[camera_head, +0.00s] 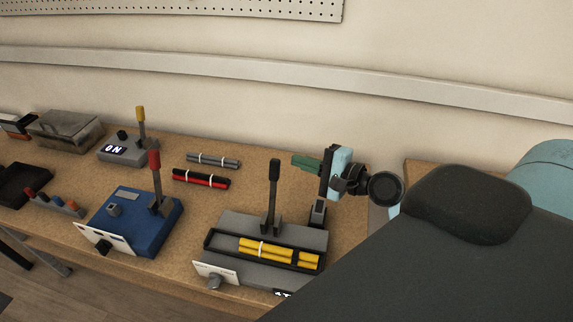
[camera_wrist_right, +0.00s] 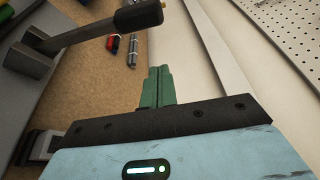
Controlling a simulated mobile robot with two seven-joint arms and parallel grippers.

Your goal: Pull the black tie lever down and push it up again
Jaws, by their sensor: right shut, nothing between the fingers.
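The black tie lever (camera_head: 274,172) stands upright on a grey station (camera_head: 235,226) in the head view. Its black knob (camera_wrist_right: 138,15) and shaft also show in the right wrist view, at the upper left. My right gripper (camera_head: 295,159) has green fingers that are shut and empty. They are just right of the lever's top in the head view and look apart from it. The shut fingertips also show in the right wrist view (camera_wrist_right: 160,70). My left gripper is not in view.
A yellow bundle (camera_head: 262,247) lies in the station's black trough. A blue station (camera_head: 128,226) with a red-knobbed lever (camera_head: 154,165) stands to the left. A grey box with a yellow-knobbed lever (camera_head: 141,118) is behind it. Red-black (camera_head: 200,178) and grey bundles (camera_head: 213,160) lie between. The wall closes the back.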

